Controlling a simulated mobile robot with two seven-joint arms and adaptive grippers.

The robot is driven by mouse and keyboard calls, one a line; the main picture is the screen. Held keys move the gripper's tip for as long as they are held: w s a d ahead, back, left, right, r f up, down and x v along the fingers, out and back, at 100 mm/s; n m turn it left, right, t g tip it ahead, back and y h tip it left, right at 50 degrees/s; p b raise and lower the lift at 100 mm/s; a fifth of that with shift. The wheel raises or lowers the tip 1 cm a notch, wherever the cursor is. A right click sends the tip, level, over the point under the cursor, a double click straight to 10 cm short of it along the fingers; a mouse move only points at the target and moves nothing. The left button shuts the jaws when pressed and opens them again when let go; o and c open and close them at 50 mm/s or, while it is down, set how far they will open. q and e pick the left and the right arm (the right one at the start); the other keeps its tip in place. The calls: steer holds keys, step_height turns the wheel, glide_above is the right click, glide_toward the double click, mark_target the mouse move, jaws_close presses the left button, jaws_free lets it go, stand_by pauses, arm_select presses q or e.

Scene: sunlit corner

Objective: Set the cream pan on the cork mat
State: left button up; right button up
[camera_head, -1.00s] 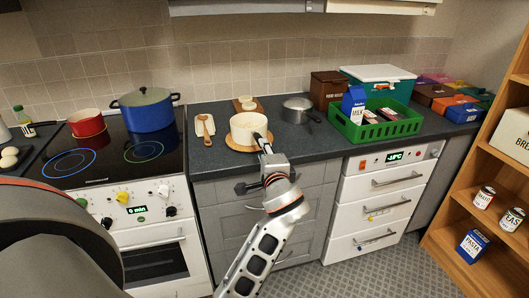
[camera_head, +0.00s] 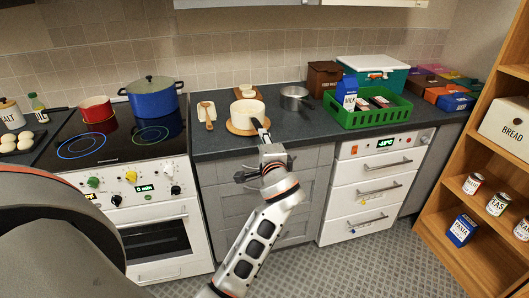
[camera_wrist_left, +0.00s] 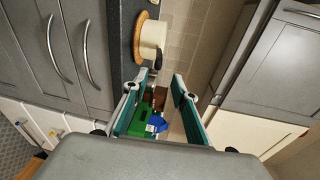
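The cream pan (camera_head: 246,113) sits upright on the round cork mat (camera_head: 233,130) on the dark counter. In the left wrist view the pan (camera_wrist_left: 153,37) rests against the cork mat (camera_wrist_left: 138,36), with its dark handle (camera_wrist_left: 158,66) pointing toward my fingers. My left gripper (camera_head: 264,135) is at the handle end, in front of the pan. In the left wrist view my left gripper (camera_wrist_left: 156,82) is open, its teal-padded fingers apart, with the handle end near the gap. My right gripper is not in view.
A grey saucepan (camera_head: 294,98) and a green crate (camera_head: 368,115) stand to the right on the counter. A spoon rest with a wooden spoon (camera_head: 209,117) lies left of the pan. The stove carries a red pot (camera_head: 96,109) and a blue pot (camera_head: 153,99).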

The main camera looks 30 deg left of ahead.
arm_select(q)
steer(key=s+d+f+h, duration=0.4)
steer(key=d+f, duration=0.1)
steer(key=f, duration=0.5)
steer(key=s+d+f+h, duration=0.3)
steer(key=d+f+h, duration=0.1)
steer(key=f, duration=0.7)
steer(key=s+d+f+n+h, duration=0.2)
steer(key=s+d+f, duration=0.1)
steer(key=s, duration=0.3)
steer(key=s+d+f+n+g+h, duration=0.1)
steer(key=s+d+f+h, duration=0.1)
steer(key=s+d+f, duration=0.2)
steer(key=s+d+f+n+h, duration=0.2)
steer(key=s+d+f, duration=0.2)
steer(key=s, duration=0.6)
steer(key=shift+s+f+n, duration=0.15)
steer(key=shift+f+n, duration=0.15)
steer(key=shift+f, duration=0.45)
steer(key=shift+a, duration=0.1)
